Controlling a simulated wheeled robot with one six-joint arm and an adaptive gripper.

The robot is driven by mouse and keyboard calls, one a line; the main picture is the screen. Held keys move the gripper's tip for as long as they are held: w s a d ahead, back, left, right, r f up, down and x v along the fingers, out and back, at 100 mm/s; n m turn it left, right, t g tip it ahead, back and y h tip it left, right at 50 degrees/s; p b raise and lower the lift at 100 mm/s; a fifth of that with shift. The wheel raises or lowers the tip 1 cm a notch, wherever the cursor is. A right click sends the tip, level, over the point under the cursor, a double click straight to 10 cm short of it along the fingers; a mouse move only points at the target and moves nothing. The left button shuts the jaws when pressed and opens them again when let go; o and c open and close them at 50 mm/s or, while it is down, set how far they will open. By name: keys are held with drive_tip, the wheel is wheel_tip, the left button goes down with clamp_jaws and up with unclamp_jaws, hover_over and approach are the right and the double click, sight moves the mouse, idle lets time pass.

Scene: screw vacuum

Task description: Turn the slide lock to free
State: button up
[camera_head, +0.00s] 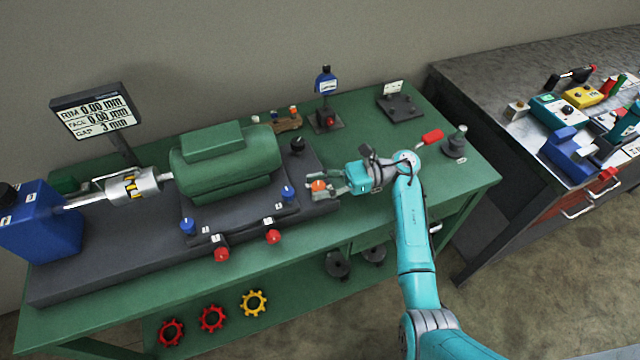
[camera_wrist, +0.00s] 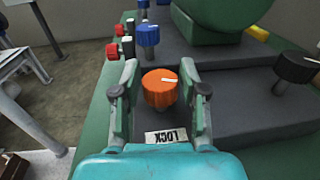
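The slide lock is an orange knob (camera_wrist: 160,88) with a white pointer mark, standing on the dark base plate. A label reading LOCK (camera_wrist: 166,136) lies beside it, upside down in the wrist view. In the head view the orange knob (camera_head: 319,185) is at the right end of the base. My gripper (camera_wrist: 160,95) is open, with one finger on each side of the knob. A gap shows between each finger and the knob in the wrist view. In the head view my gripper (camera_head: 325,185) reaches in from the right.
A green motor (camera_head: 222,165) sits on the base, with blue knobs (camera_head: 188,226) and red knobs (camera_head: 222,254) along its front. A black knob (camera_head: 297,145) stands behind the orange one. A display (camera_head: 97,110) reads rim 0.00, face 0.00, gap 3 mm.

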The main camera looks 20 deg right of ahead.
drive_tip(key=shift+o, duration=0.6)
drive_tip(key=d, duration=0.5)
drive_tip(key=s+d, duration=0.1)
drive_tip(key=d, duration=0.1)
drive_tip(key=shift+d, duration=0.2)
